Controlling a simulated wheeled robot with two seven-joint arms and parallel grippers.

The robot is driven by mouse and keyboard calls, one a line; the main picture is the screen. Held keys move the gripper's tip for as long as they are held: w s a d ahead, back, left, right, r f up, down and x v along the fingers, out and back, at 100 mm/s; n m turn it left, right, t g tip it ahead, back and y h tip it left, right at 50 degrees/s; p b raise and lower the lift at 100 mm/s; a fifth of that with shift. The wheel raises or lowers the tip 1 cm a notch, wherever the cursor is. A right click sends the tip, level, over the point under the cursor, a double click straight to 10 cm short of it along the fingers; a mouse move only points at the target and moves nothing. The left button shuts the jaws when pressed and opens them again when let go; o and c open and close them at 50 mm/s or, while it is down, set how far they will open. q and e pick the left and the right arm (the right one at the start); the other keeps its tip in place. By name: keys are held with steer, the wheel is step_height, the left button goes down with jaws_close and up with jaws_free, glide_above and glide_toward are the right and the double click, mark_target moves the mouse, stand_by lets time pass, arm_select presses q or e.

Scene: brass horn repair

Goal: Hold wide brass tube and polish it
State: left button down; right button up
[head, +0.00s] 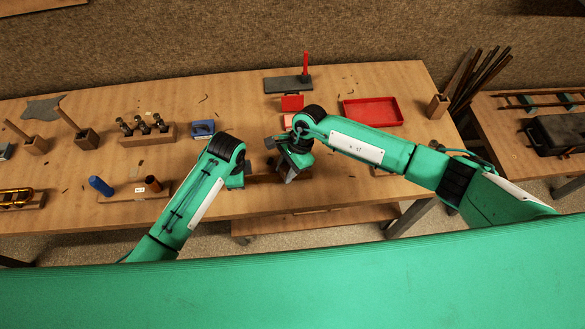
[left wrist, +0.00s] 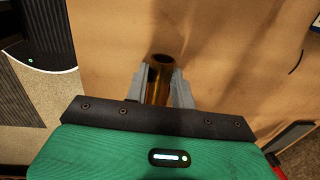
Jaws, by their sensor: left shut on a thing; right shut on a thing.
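The wide brass tube (left wrist: 159,82) shows in the left wrist view, between the two grey fingers of my left gripper (left wrist: 163,90), which is shut on it. Its open end faces up toward the camera. In the head view the left arm reaches to the table's front middle; its fingers and the tube are mostly hidden there. My right gripper (head: 287,172) points down over the table just right of the left one. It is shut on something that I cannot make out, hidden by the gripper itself.
A red tray (head: 372,112) lies at the back right, near a grey plate (head: 285,84) with an upright red tool. A blue object (head: 203,129), a rack of dark-topped tools (head: 148,133) and a blue cylinder (head: 101,186) stand left. A second table (head: 510,135) is at right.

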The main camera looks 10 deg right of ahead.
steer(key=shift+s+a+f, duration=0.1)
steer(key=shift+a, duration=0.75)
steer(key=shift+r, duration=3.05)
steer(key=shift+r, duration=0.1)
step_height(320, 180, up, 3)
steer(key=shift+f, duration=0.1)
steer(key=shift+f, duration=0.1)
steer(key=shift+f, duration=3.35)
